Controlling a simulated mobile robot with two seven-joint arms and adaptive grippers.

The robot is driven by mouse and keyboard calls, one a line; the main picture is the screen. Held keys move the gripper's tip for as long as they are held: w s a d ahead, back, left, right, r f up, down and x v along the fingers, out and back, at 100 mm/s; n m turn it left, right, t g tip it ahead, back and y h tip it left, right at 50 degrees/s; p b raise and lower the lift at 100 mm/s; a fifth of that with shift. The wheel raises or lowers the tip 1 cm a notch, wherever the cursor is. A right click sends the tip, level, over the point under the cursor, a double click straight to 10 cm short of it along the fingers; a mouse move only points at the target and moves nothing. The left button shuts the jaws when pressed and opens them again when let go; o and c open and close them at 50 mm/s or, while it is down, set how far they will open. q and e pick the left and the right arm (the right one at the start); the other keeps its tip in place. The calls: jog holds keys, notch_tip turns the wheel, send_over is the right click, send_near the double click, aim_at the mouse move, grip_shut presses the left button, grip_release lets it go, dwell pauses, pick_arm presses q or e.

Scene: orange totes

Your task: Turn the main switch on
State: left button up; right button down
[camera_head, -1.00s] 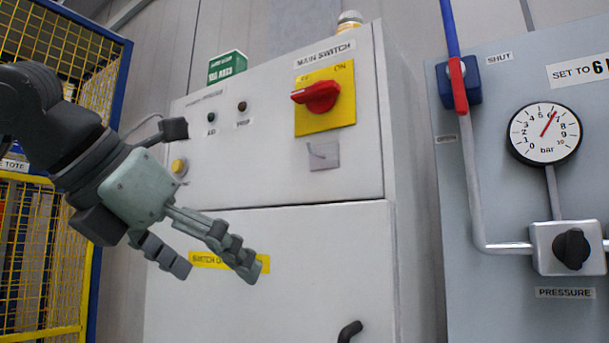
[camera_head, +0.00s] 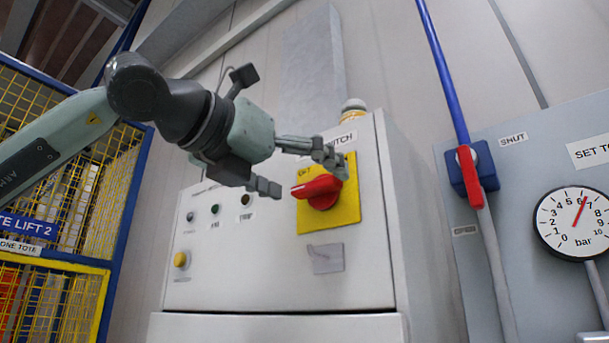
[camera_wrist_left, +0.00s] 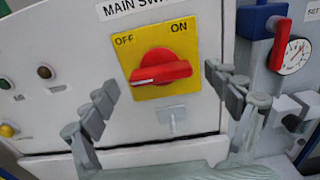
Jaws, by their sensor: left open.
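The main switch is a red rotary knob (camera_head: 318,191) on a yellow plate (camera_head: 342,215) on the white cabinet's front. In the left wrist view the knob (camera_wrist_left: 160,68) lies near sideways, its pale-marked end to the left, below the OFF word; ON is at the upper right. My left gripper (camera_head: 306,170) is open and empty. In the head view it overlaps the plate's upper left edge. In the left wrist view its fingers (camera_wrist_left: 165,93) stand either side of the knob, apart from it. The gap to the knob is hard to judge. My right gripper is not in view.
The white cabinet (camera_head: 300,270) also carries small lamps and a yellow button (camera_head: 181,260). A grey panel with a red-handled valve (camera_head: 470,177) and a gauge (camera_head: 577,222) stands to the right. A yellow mesh cage (camera_head: 60,300) is at the left.

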pick_arm(q)
jog(key=shift+w+d, duration=0.15)
jog(key=shift+w, duration=0.05)
jog(key=shift+c, duration=0.3)
jog(key=c, duration=1.1)
